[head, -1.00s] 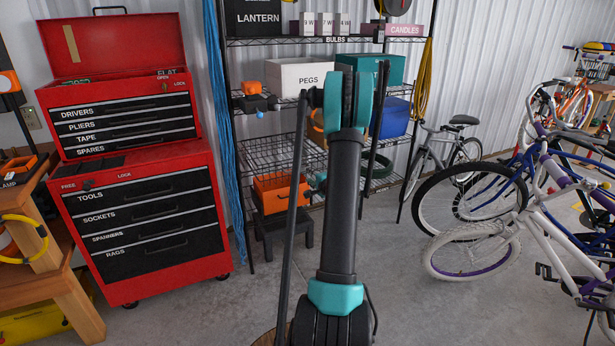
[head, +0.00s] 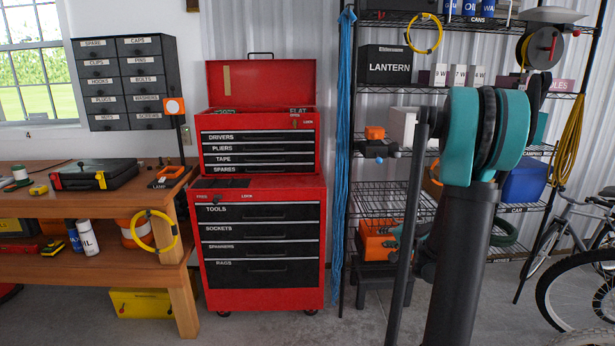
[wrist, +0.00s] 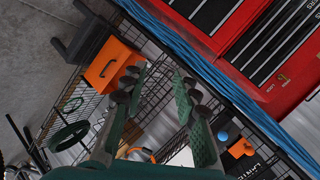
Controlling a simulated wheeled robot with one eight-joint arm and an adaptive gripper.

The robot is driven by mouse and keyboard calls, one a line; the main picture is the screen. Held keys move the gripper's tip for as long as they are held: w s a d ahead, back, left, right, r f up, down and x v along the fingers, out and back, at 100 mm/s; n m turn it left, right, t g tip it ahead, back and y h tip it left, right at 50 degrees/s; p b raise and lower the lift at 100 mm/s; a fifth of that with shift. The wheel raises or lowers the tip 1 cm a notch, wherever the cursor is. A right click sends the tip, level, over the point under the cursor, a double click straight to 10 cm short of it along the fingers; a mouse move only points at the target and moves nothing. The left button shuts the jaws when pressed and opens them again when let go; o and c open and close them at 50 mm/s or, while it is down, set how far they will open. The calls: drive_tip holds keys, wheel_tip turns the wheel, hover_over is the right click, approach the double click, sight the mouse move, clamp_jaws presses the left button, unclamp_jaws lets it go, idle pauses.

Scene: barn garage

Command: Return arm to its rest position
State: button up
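My arm (head: 465,250) rises on the right of the head view, with a teal joint (head: 485,135) in front of the wire shelf. My gripper (wrist: 160,76) shows in the wrist view with its two green fingers apart and nothing between them. It faces the shelf area beside the red tool chest. In the head view the gripper is mostly hidden behind the arm, so its distance from the shelf is hard to tell.
The wire shelf (head: 372,188) carries an orange box (head: 376,238) and a lantern box (head: 386,65). The red tool chest (head: 262,245) is left of it, then a wooden workbench (head: 120,205). Bikes (head: 580,285) stand at right. Some floor is bare below the chest.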

drive_tip(key=s+a+f+n+g, duration=0.1)
drive_tip(key=s+a+n+g, duration=0.15)
drive_tip(key=s+a, duration=0.4)
drive_tip(key=s+a+f+n+g, duration=0.1)
drive_tip(key=s+a+n+g, duration=0.2)
drive_tip(key=s, duration=0.7)
drive_tip(key=s+f+n+g+h, duration=0.1)
drive_tip(key=s+n, duration=0.1)
drive_tip(key=s, duration=0.5)
drive_tip(key=s+f+n+g+h, duration=0.1)
drive_tip(key=s+f+n+h, duration=0.1)
drive_tip(key=s, duration=0.6)
drive_tip(key=shift+s+d+f+n, duration=0.15)
drive_tip(key=shift+d+f+n, duration=0.1)
drive_tip(key=shift+n, duration=0.2)
